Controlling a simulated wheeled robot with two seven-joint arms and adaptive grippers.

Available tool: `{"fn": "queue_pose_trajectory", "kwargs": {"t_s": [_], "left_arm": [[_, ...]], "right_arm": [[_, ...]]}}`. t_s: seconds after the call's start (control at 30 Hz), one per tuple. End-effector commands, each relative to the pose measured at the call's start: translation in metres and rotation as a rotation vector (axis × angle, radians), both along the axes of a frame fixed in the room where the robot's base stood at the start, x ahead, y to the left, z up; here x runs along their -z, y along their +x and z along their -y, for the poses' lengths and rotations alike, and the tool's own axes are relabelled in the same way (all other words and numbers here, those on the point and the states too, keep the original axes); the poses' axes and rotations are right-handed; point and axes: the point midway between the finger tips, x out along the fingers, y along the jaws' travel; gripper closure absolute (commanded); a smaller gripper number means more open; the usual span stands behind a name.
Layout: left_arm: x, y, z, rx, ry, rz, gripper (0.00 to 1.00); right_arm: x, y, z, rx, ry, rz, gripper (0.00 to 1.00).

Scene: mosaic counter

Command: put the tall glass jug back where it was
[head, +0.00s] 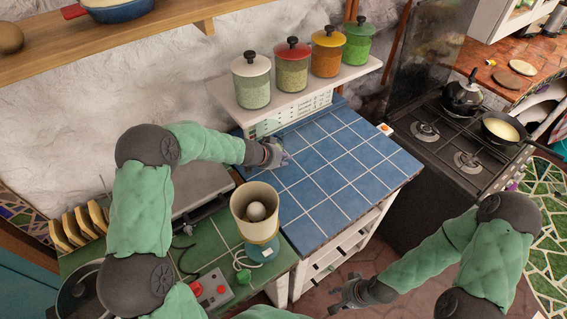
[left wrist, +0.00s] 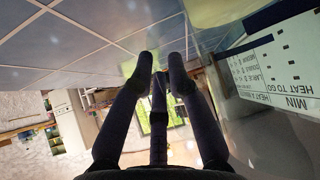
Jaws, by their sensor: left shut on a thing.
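My left gripper (head: 273,154) is over the back left part of the blue tiled counter (head: 345,170). Its fingers also show in the left wrist view (left wrist: 160,75), close together. They are shut on what seems to be the tall glass jug (head: 284,154), which shows only as a faint clear shape at the fingertips in the head view. Its outline is hard to make out, and I cannot tell whether its base touches the tiles. My right gripper (head: 348,294) is low over the floor in front of the counter, away from the jug; its finger opening is unclear.
Several lidded canisters (head: 292,72) stand on a shelf just behind the counter, above a white panel (head: 290,116). A cream blender-like appliance (head: 255,212) stands left of the counter front. A stove (head: 455,140) with a kettle and pan is at right. Most blue tiles are clear.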

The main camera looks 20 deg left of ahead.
Motion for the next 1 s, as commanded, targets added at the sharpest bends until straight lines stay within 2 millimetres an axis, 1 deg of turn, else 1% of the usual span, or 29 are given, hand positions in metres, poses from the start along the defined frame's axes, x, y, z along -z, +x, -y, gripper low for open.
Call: {"fn": "queue_pose_trajectory", "kwargs": {"t_s": [0.03, 0.1, 0.37, 0.57, 0.6, 0.63, 0.67, 1.0], "left_arm": [[0.0030, 0.0025, -0.0015, -0.001, 0.002, 0.008, 1.00], [0.0053, 0.0025, -0.0015, -0.001, 0.003, 0.008, 1.00], [0.0044, 0.0028, -0.0016, -0.001, 0.003, 0.008, 1.00], [0.0089, 0.0026, -0.0015, -0.001, 0.002, 0.008, 1.00], [0.0101, 0.0015, -0.0009, -0.001, 0.001, 0.004, 0.72], [0.0100, 0.0014, -0.0010, -0.001, 0.001, 0.004, 0.63], [0.0100, 0.0014, -0.0010, -0.001, 0.001, 0.004, 0.59], [0.0086, 0.0014, -0.0008, -0.001, 0.002, 0.004, 0.59]], "right_arm": [[0.0056, 0.0001, 0.0000, 0.000, 0.000, 0.000, 0.60], [0.0069, 0.0002, 0.0001, 0.000, 0.000, 0.000, 0.60], [0.0056, 0.0004, 0.0001, 0.000, 0.000, 0.001, 0.60], [0.0079, 0.0004, 0.0001, 0.000, 0.000, 0.001, 0.60], [0.0074, 0.0003, 0.0001, 0.000, 0.000, 0.001, 0.60], [0.0073, 0.0003, 0.0001, 0.000, 0.000, 0.001, 0.60], [0.0073, 0.0003, 0.0001, 0.000, 0.000, 0.001, 0.60], [0.0066, 0.0003, 0.0000, 0.000, 0.000, 0.001, 0.60]]}}
